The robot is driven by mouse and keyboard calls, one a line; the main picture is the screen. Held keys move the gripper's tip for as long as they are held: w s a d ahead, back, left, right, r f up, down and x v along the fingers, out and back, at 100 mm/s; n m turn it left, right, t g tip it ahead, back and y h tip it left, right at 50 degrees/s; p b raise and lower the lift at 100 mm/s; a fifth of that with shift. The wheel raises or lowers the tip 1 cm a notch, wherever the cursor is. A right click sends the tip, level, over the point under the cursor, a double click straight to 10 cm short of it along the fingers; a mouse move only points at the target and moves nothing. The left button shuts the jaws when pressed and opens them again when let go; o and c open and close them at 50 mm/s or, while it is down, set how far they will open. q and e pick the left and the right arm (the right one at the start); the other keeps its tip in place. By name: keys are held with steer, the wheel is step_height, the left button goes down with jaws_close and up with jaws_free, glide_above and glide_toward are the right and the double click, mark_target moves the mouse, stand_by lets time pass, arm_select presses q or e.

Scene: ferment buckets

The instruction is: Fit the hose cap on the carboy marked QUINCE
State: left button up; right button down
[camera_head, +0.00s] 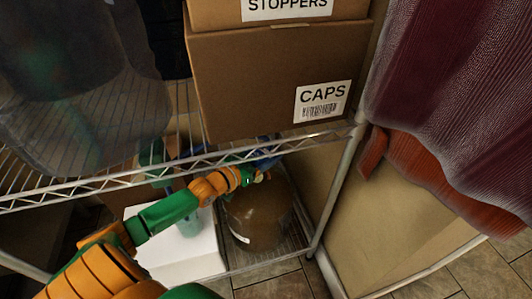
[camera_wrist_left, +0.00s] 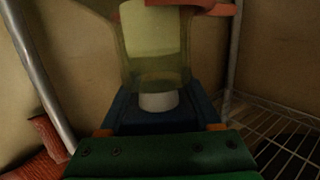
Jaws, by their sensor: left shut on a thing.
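A brown, rounded carboy (camera_head: 258,222) stands on the lower wire shelf in the head view. A pale label shows at its lower left, too oblique to read, so I cannot tell if it says QUINCE. My left gripper (camera_head: 264,168) reaches in under the upper shelf at the carboy's top, partly hidden by the shelf edge. In the left wrist view my gripper (camera_wrist_left: 158,112) is shut on a small white piece (camera_wrist_left: 158,101), with a see-through yellowish cylinder (camera_wrist_left: 155,55) just beyond it. I cannot tell whether these are the hose cap. My right gripper is not in view.
A white box (camera_head: 175,250) with a greenish bottle (camera_head: 200,215) on it stands left of the carboy. The upper wire shelf's rail (camera_head: 180,165) runs above my arm. A CAPS carton (camera_head: 250,75) and a dark tub (camera_head: 75,90) sit on it. A shelf post (camera_head: 338,195) stands right.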

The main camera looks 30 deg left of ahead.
arm_select(q)
steer(key=shift+f, duration=0.35)
steer(key=shift+f+b, duration=0.2)
steer(key=shift+b, duration=0.15)
steer(key=shift+f, duration=0.35)
stand_by(1.4)
steer(key=o, duration=1.4)
steer(key=shift+o, duration=0.2)
